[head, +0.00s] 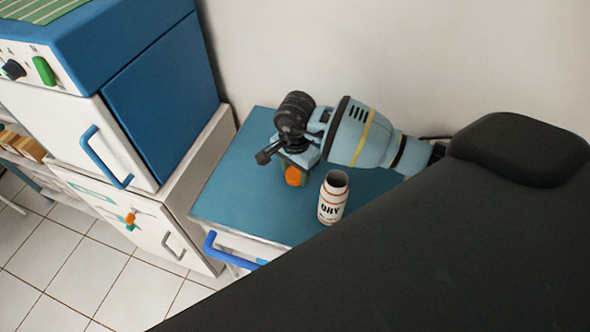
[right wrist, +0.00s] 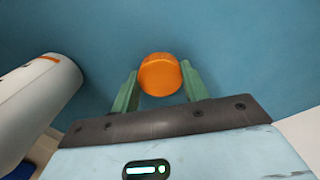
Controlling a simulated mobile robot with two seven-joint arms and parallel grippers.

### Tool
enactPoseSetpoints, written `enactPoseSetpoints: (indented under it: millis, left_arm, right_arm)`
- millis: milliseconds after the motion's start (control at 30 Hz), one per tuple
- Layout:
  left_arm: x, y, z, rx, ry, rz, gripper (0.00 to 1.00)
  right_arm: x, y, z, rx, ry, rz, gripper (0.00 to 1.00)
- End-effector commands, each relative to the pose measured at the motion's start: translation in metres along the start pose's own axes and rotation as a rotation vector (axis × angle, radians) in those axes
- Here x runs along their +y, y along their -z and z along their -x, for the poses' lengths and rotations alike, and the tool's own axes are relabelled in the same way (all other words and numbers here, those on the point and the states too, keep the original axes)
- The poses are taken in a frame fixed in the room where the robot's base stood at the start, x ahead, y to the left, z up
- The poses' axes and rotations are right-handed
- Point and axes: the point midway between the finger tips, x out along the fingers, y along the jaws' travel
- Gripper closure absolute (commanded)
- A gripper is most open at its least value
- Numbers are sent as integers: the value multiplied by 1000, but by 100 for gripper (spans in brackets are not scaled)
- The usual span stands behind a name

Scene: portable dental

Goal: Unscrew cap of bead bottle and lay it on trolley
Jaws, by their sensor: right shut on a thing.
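The white bead bottle (head: 332,200), with orange bands and dark lettering, stands upright on the blue trolley top (head: 225,195). Its mouth is open and bare. In the right wrist view the bottle (right wrist: 38,105) is at the left edge, beside my gripper. The orange cap (head: 293,176) is apart from the bottle, to its left. My right gripper (head: 293,168) is shut on the cap. In the right wrist view the cap (right wrist: 160,75) sits between the green fingers of my right gripper (right wrist: 160,85), low over the trolley top. I cannot tell whether it touches the surface. My left gripper is out of view.
A white and blue cabinet unit (head: 155,110) stands to the left of the trolley. A wall (head: 400,50) is behind it. The trolley's left part is clear. A black chair-like surface (head: 430,240) fills the lower right and hides part of the trolley.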

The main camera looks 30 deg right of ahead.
Motion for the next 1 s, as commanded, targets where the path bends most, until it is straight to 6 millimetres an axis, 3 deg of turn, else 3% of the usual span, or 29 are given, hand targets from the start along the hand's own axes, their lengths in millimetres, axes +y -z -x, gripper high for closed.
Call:
enactPoseSetpoints:
  millis: [133,167,300,667,767,1000]
  left_arm:
    - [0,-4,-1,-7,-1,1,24]
    - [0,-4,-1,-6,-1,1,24]
    - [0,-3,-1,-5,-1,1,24]
    - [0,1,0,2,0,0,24]
    - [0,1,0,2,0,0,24]
    - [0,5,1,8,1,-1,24]
  right_arm:
    - [0,0,-5,0,-2,1,83]
    - [0,0,-4,0,-1,1,53]
    - [0,0,-4,0,-1,1,34]
    - [0,0,1,0,1,0,34]
    - [-1,0,11,0,4,1,34]
    - [-1,0,57,1,5,1,34]
